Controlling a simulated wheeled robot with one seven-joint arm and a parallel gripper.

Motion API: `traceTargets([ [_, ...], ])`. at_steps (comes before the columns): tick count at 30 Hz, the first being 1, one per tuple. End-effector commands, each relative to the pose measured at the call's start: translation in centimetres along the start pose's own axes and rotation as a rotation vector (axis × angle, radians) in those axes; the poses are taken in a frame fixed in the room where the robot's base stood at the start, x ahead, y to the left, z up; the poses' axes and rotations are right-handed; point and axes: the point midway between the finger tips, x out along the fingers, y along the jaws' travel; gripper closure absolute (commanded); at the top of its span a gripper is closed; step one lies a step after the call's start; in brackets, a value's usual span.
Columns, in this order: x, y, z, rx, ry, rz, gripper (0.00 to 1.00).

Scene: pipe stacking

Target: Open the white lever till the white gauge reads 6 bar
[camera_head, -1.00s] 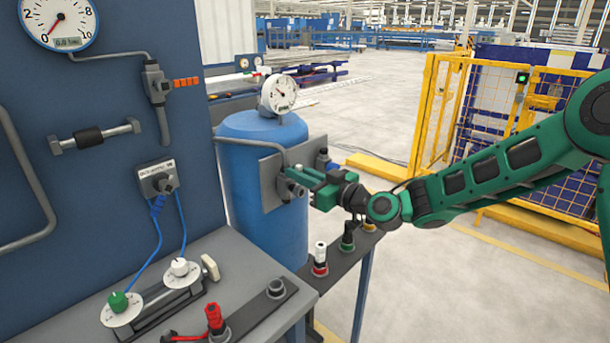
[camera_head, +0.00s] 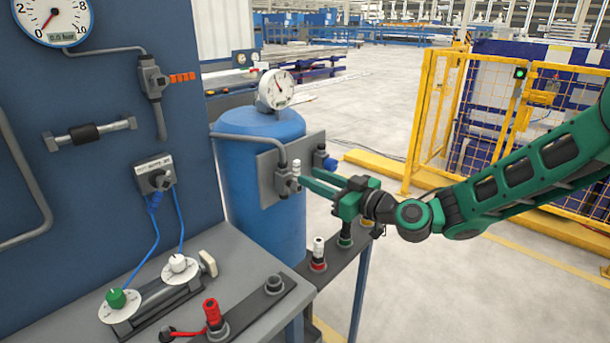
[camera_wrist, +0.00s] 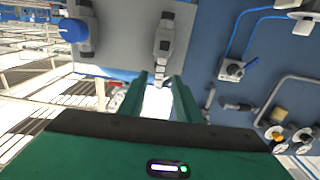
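The white lever (camera_head: 296,167) stands up from a valve on the grey plate (camera_head: 266,183) of the blue tank.
A blue valve handle (camera_head: 330,164) sits on the same plate, right of the lever, and also shows in the wrist view (camera_wrist: 73,30). A pipe (camera_head: 245,139) runs to the lever's valve. Below are a bench with knobs and a narrow shelf with red and green connectors.

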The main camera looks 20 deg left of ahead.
Motion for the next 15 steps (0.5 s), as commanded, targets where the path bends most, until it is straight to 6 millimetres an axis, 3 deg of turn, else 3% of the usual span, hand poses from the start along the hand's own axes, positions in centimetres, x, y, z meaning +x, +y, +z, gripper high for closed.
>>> traceTargets([
  [6,-3.2,0.1,0.1,0.001,-0.002,0.001,0.70],
  [15,-4.3,0.0,0.1,0.000,-0.001,0.000,0.70],
])
